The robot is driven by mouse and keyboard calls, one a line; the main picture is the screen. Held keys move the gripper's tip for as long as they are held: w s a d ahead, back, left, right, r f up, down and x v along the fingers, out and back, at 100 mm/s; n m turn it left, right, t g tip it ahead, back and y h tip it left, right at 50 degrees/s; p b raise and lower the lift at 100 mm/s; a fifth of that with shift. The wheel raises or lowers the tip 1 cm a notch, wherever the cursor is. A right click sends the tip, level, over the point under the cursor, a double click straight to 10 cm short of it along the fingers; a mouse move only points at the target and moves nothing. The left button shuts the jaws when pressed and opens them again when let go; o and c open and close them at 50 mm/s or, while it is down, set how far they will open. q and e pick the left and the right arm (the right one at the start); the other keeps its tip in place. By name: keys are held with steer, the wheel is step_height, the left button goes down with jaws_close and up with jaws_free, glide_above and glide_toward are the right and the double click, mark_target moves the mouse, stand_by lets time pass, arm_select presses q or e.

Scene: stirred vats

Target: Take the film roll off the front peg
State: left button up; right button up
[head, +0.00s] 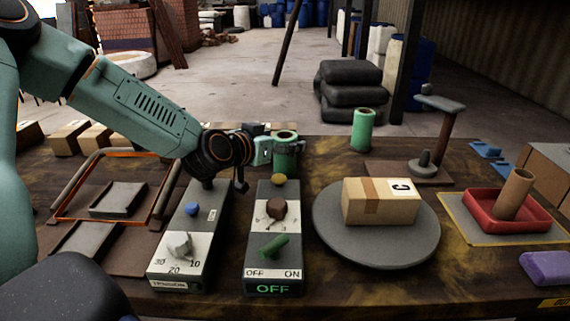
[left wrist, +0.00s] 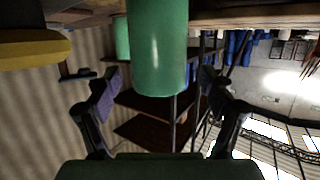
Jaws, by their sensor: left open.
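A green film roll (head: 286,158) stands upright behind the two control boxes, partly hidden by my left gripper (head: 283,147). A second green roll (head: 363,130) stands farther back to the right. In the left wrist view, which looks upside down, the nearer roll (left wrist: 158,45) shows large between the fingers of my left gripper (left wrist: 160,80). The fingers are open, with a gap on each side of the roll. The farther roll (left wrist: 122,38) shows behind it. The peg under the nearer roll is hidden. My right gripper is not in view.
Two control boxes with knobs (head: 274,238) (head: 187,243) stand in front of the gripper. A round grey plate (head: 330,240) bears a carton (head: 381,202). A stand with an upright post (head: 445,135) and a red tray (head: 480,213) are at the right. An orange-edged frame (head: 70,218) is at the left.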

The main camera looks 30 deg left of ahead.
arm_select(q)
steer(key=shift+b+x, duration=0.4)
steer(key=shift+x, duration=0.4)
steer(key=c, duration=1.4)
steer(key=shift+r, duration=0.1)
steer(key=shift+c, duration=0.2)
